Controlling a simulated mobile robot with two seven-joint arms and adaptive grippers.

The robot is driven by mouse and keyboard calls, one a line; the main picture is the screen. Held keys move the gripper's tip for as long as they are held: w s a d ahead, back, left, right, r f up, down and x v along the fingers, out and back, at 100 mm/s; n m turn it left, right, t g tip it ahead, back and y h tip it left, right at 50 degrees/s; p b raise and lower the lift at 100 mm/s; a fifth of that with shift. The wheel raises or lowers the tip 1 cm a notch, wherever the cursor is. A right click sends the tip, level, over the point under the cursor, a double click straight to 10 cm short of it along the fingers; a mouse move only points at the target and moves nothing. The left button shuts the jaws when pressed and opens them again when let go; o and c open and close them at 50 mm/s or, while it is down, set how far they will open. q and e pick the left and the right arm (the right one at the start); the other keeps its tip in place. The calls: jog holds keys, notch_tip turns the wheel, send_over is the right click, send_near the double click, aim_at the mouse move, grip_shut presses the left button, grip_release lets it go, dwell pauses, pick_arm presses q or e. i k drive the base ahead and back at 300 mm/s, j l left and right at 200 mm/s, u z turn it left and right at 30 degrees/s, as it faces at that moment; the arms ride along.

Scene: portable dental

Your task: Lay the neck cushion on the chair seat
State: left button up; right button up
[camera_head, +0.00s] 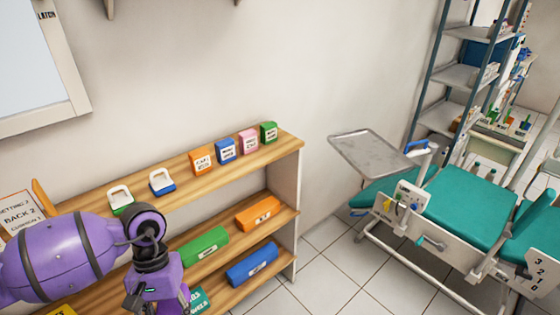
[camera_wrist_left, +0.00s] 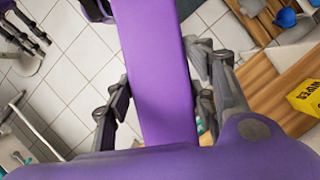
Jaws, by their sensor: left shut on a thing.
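The neck cushion (camera_wrist_left: 157,75), a long smooth purple block, is between the dark fingers of my left gripper (camera_wrist_left: 158,100) in the left wrist view. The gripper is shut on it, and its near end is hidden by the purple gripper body. In the head view my left arm stands in front of the shelf at lower left, and its fingers and the cushion cannot be made out. The chair seat (camera_head: 470,205) is teal and bare at the right, well apart from the gripper.
A wooden shelf (camera_head: 285,150) holds several labelled boxes and rolls, among them a green roll (camera_head: 202,246), an orange roll (camera_head: 258,213) and a blue roll (camera_head: 252,264). A metal tray (camera_head: 367,154) juts out beside the chair. Tiled floor (camera_head: 335,265) between shelf and chair is clear.

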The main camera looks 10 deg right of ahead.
aim_at(471, 204)
jog(key=l+z, duration=0.1)
jog(key=z, duration=0.35)
jog(key=i+l+z, duration=0.1)
jog(key=z, duration=0.4)
jog(key=i+z, duration=0.15)
jog(key=z, duration=0.3)
jog(key=i+z, duration=0.25)
jog(key=z, duration=0.15)
jog(key=i+z, duration=0.35)
jog(key=i+j+z, duration=0.15)
jog(key=z, duration=0.25)
jog(key=i+j+z, duration=0.45)
jog(key=i+j, duration=0.8)
jog(key=j, duration=0.25)
jog(key=i+j, duration=0.3)
jog(key=j+z, duration=0.05)
jog(key=j, duration=0.05)
